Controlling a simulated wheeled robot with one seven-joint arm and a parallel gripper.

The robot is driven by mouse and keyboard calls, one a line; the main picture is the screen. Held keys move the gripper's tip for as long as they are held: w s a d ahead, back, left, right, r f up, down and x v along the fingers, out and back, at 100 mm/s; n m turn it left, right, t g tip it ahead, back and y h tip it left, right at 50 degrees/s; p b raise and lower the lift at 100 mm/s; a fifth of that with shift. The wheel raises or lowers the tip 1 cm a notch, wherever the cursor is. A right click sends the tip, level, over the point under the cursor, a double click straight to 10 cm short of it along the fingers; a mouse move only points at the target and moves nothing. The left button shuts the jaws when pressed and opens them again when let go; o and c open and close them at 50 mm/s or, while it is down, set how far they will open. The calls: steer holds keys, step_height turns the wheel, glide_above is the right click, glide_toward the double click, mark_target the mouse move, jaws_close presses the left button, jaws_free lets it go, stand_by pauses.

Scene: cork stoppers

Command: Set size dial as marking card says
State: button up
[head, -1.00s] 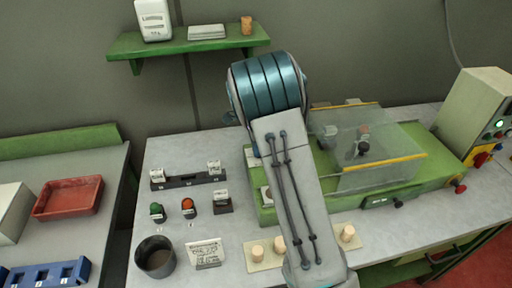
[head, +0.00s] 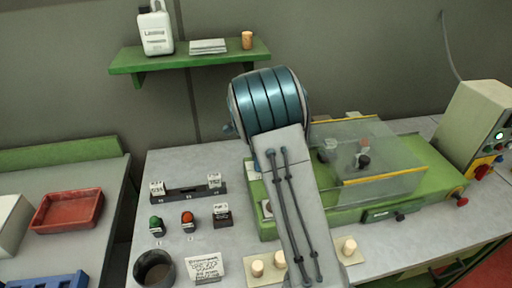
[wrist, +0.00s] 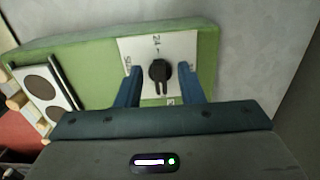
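The size dial (wrist: 160,72) is a black knob on a white square plate (wrist: 185,46) with small marks, set on the green machine. In the wrist view my gripper (wrist: 159,76) has its two blue fingers apart, one on each side of the knob, with gaps visible between. The knob's pale mark and slotted end can be seen, but I cannot read the setting. In the head view my arm hides the gripper and the dial. The marking card (head: 206,267) stands at the front of the table; its handwriting is too small to read.
The green machine (head: 425,165) has a clear guard (head: 385,188) with a yellow edge. A red tray (head: 68,210) is at left.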

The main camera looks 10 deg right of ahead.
step_height(320, 180, up, 13)
steer(key=b, duration=0.1)
steer(key=shift+r, duration=0.1)
stand_by(0.3)
steer(key=s+d+r+n+t+y, duration=0.1)
steer(key=s+r+n, duration=0.1)
steer(key=s+n, duration=0.45)
steer(key=s+d+r+n+t, duration=0.1)
steer(key=s+r+n, duration=0.15)
steer(key=s, duration=0.75)
steer(key=s+f+n, duration=0.2)
steer(key=s+n, duration=0.2)
steer(key=s, duration=0.3)
steer(key=s+a+f+n+t+h, duration=0.1)
steer(key=s+f+n, duration=0.1)
steer(key=s+n, duration=0.3)
steer(key=s, duration=0.3)
steer(key=shift+f, duration=0.35)
